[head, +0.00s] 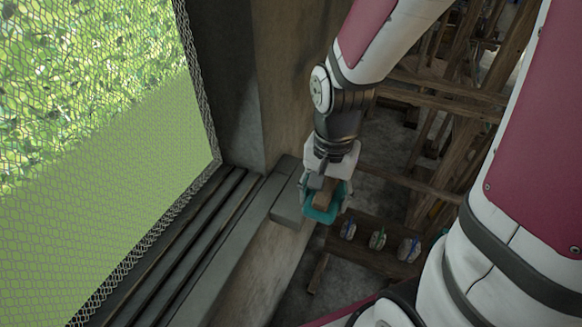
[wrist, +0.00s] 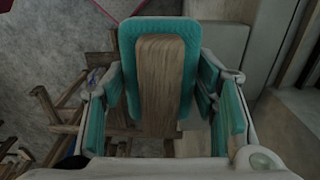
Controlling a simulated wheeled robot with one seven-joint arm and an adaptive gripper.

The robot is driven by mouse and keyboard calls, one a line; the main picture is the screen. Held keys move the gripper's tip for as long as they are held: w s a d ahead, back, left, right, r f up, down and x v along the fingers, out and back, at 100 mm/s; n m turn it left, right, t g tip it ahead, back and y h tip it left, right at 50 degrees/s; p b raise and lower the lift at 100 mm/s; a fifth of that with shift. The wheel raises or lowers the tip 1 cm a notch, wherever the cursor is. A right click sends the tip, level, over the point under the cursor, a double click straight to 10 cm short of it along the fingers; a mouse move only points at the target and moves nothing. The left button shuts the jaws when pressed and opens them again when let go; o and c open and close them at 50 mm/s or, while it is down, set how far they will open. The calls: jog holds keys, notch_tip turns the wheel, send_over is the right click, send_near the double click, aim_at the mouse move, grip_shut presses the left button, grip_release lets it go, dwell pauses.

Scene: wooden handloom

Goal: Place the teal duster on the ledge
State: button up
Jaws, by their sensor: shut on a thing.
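The teal duster (head: 318,214) has a teal body and a wooden handle or back. My gripper (head: 325,203) points down and is shut on it, just right of the window ledge's end. In the wrist view the duster's wooden part (wrist: 160,82) sits between the two fingers, with its teal rim showing around it. The ledge (head: 222,235) runs along the bottom of the meshed window as long dark grey strips. The duster appears held in the air near the ledge's far end; its exact height above the ledge is hard to tell.
A wire-mesh window (head: 100,150) rises on the left. A wooden loom frame (head: 430,97) stands to the right. Several small wound shuttles or spools (head: 378,239) lie on a low wooden bench (head: 365,254) below and right of the gripper. The ledge surface looks bare.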

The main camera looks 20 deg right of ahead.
jog(key=w, duration=0.3)
jog(key=w+a, duration=0.1)
jog(key=w, duration=0.5)
jog(key=shift+w+a+f, duration=0.2)
jog(key=shift+f, duration=0.2)
jog(key=shift+f+p, duration=0.5)
jog(key=shift+f, duration=1.3)
jog(key=shift+f, duration=0.1)
jog(key=o, duration=1.1)
jog(key=shift+o, duration=0.2)
